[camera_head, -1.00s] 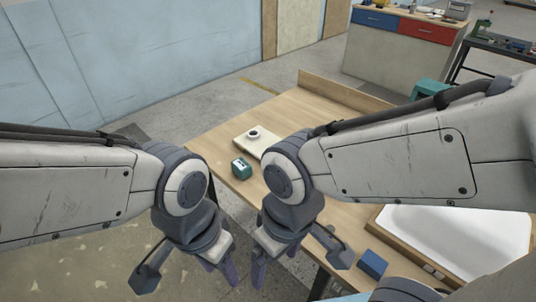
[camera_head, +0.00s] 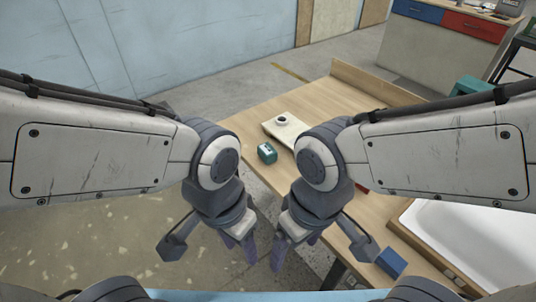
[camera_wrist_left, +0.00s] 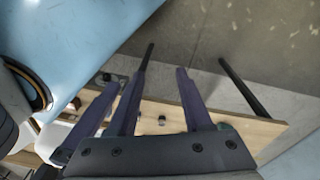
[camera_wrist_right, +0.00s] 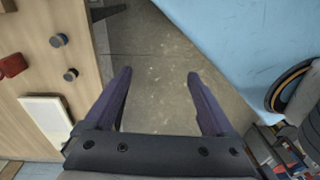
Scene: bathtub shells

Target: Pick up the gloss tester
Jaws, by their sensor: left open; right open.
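A small teal box-shaped device with a pale face, which looks like the gloss tester (camera_head: 266,153), stands on the wooden table near its left edge. My left gripper (camera_head: 240,246) and right gripper (camera_head: 293,246) hang open and empty, side by side, low in front of the table edge, well apart from the device. The open left fingers show in the left wrist view (camera_wrist_left: 160,85), and the open right fingers in the right wrist view (camera_wrist_right: 158,85). I cannot clearly make out the device in either wrist view.
A cream plate with a dark round piece (camera_head: 283,123) lies behind the device on the wooden table (camera_head: 330,100). A white bathtub shell (camera_head: 475,245) and a blue block (camera_head: 391,262) are at the right. A red item (camera_head: 361,187) is partly hidden by my right arm. Floor is open at left.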

